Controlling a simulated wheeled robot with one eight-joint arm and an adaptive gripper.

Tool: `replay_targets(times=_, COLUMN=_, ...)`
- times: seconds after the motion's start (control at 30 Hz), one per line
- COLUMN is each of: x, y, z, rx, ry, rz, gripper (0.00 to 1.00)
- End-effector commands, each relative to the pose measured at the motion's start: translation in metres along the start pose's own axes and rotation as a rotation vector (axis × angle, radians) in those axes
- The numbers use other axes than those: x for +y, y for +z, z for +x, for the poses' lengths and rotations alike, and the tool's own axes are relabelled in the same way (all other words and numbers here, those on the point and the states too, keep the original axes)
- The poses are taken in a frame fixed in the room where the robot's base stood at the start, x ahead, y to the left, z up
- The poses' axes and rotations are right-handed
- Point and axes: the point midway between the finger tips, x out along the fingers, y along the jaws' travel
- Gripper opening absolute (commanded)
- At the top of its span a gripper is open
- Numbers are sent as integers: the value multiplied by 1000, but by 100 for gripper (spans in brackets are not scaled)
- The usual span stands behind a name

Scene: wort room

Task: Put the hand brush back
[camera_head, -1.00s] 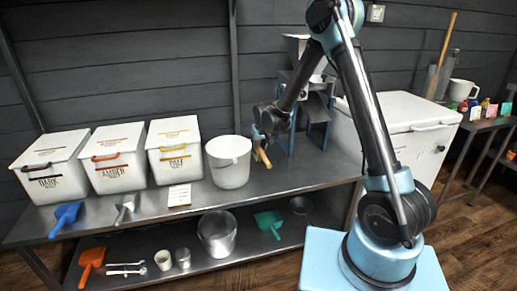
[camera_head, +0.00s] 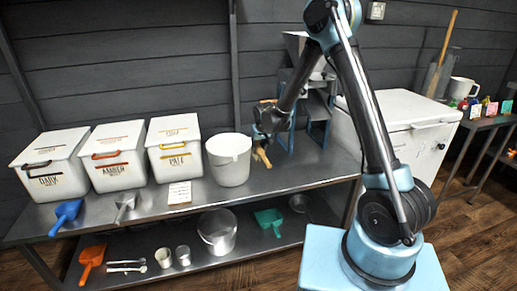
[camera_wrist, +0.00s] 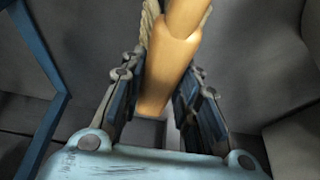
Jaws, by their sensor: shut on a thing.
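The hand brush shows in the wrist view as a tan wooden handle (camera_wrist: 168,75) with pale bristles (camera_wrist: 150,18) beyond it. My gripper (camera_wrist: 155,95) is shut on the handle, with a blue-padded finger on each side. In the head view, my gripper (camera_head: 260,142) is above the steel bench, between the white bucket and the mill. Wooden parts of the brush (camera_head: 263,157) show below and above the gripper there. The rest of the brush is hidden by the gripper and arm.
The white bucket (camera_head: 229,160) stands just left of my gripper. A blue-framed mill (camera_head: 318,105) stands behind and right. Lidded bins (camera_head: 118,160), scoops (camera_head: 66,214) and a card (camera_head: 180,193) fill the bench (camera_head: 285,178) at left. A white chest (camera_head: 405,112) stands at right.

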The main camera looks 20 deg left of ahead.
Motion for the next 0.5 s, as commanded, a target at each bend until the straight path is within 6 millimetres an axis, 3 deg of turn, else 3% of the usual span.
replay_targets(times=0.03, x=0, y=0, z=0, rx=0, ry=0, rz=0, gripper=34)
replay_targets(times=0.1, x=0, y=0, z=0, rx=0, ry=0, rz=0, gripper=50)
replay_targets(times=0.13, x=0, y=0, z=0, rx=0, ry=0, rz=0, gripper=53)
replay_targets(times=0.5, x=0, y=0, z=-1, rx=0, ry=0, rz=0, gripper=53)
